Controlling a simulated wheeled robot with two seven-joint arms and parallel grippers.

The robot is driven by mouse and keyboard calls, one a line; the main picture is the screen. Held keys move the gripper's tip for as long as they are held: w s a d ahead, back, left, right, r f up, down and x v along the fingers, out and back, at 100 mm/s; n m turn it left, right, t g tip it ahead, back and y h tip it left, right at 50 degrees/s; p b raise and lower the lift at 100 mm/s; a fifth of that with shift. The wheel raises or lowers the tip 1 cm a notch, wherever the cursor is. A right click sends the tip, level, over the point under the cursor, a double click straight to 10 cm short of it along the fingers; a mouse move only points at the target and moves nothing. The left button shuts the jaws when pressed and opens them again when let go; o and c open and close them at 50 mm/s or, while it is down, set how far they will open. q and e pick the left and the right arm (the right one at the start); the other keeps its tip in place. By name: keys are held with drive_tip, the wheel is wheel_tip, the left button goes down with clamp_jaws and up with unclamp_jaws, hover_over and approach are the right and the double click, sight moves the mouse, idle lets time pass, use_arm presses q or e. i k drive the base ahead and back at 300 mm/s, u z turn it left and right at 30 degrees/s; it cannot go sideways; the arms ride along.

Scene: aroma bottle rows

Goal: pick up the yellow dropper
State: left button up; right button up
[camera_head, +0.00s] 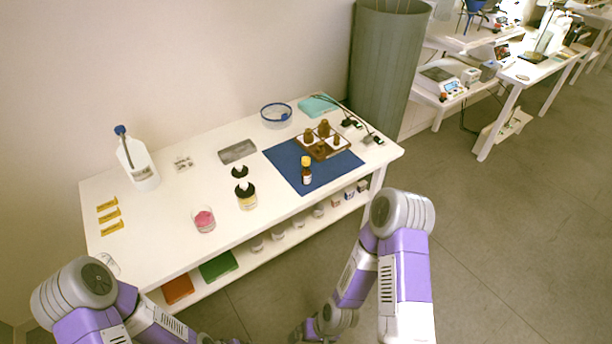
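A small brown bottle (306,175) with a yellow top (306,160) stands upright on the dark blue mat (284,158). The yellow top is the only yellow dropper-like part I can make out. My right gripper (305,332) hangs low at the bottom edge, in front of the table and well away from the bottle. Its fingers are too small and cut off to read. My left arm comes in at the bottom left, and its gripper is not visible inside the picture. Neither arm touches anything on the table.
On the white table (165,235) stand a yellowish bottle with a black top (246,199), a glass with pink contents (204,220), a white wash bottle (139,165) and a brown tray (318,151) with small brown bottles. A lower shelf holds jars and an orange box (177,289).

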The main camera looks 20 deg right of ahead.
sight(305, 159)
drive_tip(key=z, duration=1.9)
drive_tip(key=i, duration=1.2)
drive_tip(key=u, duration=2.55)
